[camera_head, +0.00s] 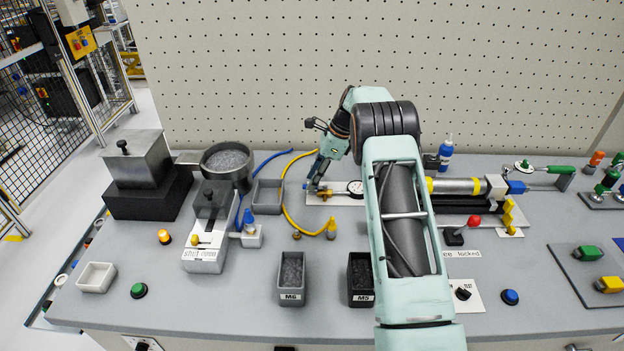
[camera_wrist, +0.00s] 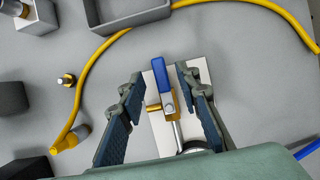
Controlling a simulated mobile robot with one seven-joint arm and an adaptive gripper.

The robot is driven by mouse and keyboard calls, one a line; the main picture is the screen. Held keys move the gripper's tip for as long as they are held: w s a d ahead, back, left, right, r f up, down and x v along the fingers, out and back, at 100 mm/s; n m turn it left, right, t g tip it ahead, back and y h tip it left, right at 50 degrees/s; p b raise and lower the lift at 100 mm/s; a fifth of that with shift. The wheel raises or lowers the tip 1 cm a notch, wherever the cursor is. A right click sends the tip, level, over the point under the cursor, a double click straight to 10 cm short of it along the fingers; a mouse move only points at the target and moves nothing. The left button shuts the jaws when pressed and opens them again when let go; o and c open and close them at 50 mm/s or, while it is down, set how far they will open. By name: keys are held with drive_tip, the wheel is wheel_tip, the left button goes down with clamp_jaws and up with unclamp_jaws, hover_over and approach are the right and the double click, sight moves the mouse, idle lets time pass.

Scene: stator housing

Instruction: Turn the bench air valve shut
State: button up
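The air valve has a blue lever (camera_wrist: 159,78) on a small brass body (camera_wrist: 153,108), mounted on a white plate (camera_wrist: 197,66). In the wrist view the lever points up the picture, roughly in line with the metal pipe (camera_wrist: 178,134) below it. In the head view the plate (camera_head: 331,200) lies at the back middle of the bench with a round gauge (camera_head: 355,187). My gripper (camera_wrist: 160,76) is open, one finger on each side of the lever, with gaps visible. In the head view my gripper (camera_head: 314,184) reaches down at the plate's left end and partly hides the valve.
A yellow hose (camera_head: 288,205) curves left of the valve, and a grey tray (camera_head: 267,195) stands beyond it. A metal pot (camera_head: 228,162) is further left. A cylinder fixture (camera_head: 456,186) and a blue bottle (camera_head: 446,151) stand to the right. The pegboard (camera_head: 250,70) rises behind.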

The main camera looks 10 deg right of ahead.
drive_tip(key=shift+a+f, duration=0.25)
drive_tip(key=shift+f, duration=0.3)
clamp_jaws()
